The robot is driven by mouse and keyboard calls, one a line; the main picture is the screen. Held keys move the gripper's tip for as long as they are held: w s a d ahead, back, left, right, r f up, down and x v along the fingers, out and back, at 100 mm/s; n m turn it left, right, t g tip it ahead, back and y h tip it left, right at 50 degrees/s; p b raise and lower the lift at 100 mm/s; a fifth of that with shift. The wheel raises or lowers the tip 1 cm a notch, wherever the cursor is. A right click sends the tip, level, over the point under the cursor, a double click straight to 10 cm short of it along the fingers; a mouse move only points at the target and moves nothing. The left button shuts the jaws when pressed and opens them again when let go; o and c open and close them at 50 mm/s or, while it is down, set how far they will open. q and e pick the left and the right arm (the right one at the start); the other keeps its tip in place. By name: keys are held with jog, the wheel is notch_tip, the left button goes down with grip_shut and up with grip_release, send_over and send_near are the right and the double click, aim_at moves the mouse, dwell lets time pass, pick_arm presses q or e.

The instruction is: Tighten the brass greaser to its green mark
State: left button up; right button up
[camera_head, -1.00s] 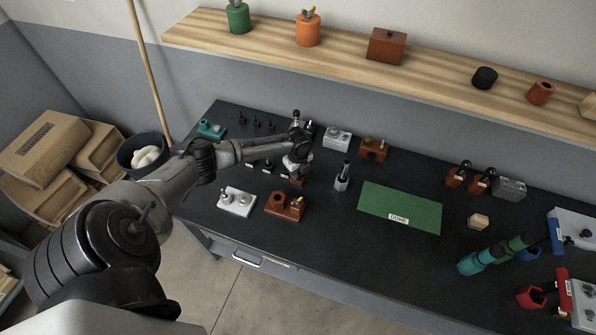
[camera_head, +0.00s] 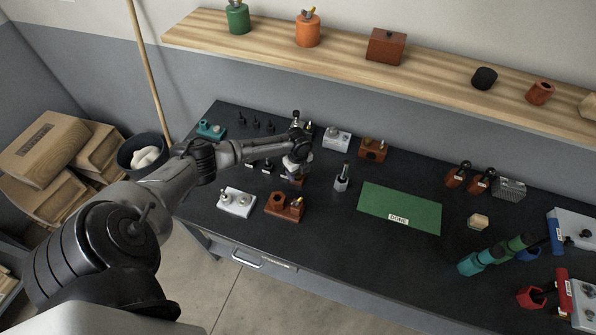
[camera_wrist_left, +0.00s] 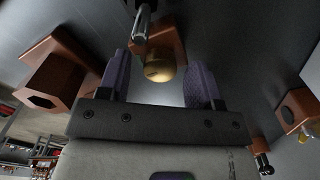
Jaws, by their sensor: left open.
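A rounded brass piece (camera_wrist_left: 160,70), which looks like the greaser, sits at a red-brown block (camera_wrist_left: 170,38) in the left wrist view. My left gripper (camera_wrist_left: 160,84) is open, with one finger on each side of the brass piece and gaps visible. In the head view my left gripper (camera_head: 296,168) is low over the back left of the bench and hides most of the block and the brass piece. I cannot see a green mark on the greaser. My right gripper is not in view.
The dark bench (camera_head: 330,240) carries a green mat (camera_head: 400,206) labelled DONE. A hex-based post (camera_head: 342,178) stands right of the gripper. A white block (camera_head: 237,201) and a red-brown block (camera_head: 285,206) stand in front. A wooden shelf (camera_head: 350,57) runs behind.

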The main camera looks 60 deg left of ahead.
pick_arm(q)
notch_tip(320, 180, up, 14)
dwell(0.6)
jog(key=shift+f, duration=0.1)
dwell(0.4)
